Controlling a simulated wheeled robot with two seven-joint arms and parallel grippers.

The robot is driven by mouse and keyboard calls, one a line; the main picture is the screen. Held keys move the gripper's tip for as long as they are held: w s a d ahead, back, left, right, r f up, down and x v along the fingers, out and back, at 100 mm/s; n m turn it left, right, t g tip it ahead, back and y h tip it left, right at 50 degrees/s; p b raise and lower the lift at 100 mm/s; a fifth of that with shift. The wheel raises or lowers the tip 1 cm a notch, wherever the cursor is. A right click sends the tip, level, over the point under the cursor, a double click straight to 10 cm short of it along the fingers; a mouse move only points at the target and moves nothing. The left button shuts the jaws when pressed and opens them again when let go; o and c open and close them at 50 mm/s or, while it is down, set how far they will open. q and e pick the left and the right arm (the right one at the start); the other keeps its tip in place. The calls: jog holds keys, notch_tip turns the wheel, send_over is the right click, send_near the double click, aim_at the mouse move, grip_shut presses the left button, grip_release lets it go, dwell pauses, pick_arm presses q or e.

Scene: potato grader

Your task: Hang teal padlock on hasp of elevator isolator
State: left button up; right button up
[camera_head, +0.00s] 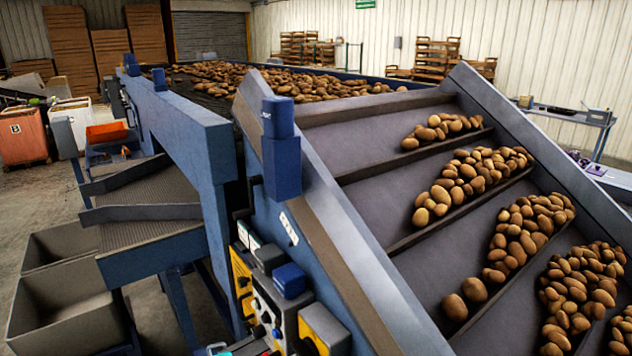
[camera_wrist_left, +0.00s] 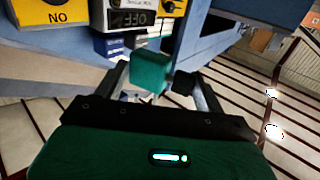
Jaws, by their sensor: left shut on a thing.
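The teal padlock (camera_wrist_left: 150,72) shows in the left wrist view as a small teal block. My left gripper (camera_wrist_left: 163,78) is shut on it, with one finger on each side. Its shackle cannot be made out. In the head view, yellow and grey switch boxes (camera_head: 322,326) sit low on the blue machine frame. Which one is the elevator isolator, and its hasp, I cannot tell. My right gripper is out of view.
The inclined elevator (camera_head: 380,190) with potatoes between its flights fills the right of the head view. A blue post (camera_head: 281,165) rises above the switch boxes. Grey bins (camera_head: 62,300) stand at lower left. Bare floor (camera_head: 40,205) shows at left.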

pick_arm(q)
jog(key=s+a+f, duration=0.1)
jog(key=s+a, duration=0.1)
notch_tip(320, 180, up, 23)
jog(key=m+g+h, duration=0.1)
jog(key=m+h, duration=0.2)
jog(key=h, duration=0.2)
send_over(316, 328)
notch_tip(316, 328, down, 16)
jog(key=p, duration=0.3)
jog(key=shift+f, duration=0.1)
notch_tip(316, 328, down, 3)
jog(key=shift+p, duration=0.5)
jog(key=shift+f, duration=0.2)
jog(key=shift+f, duration=0.1)
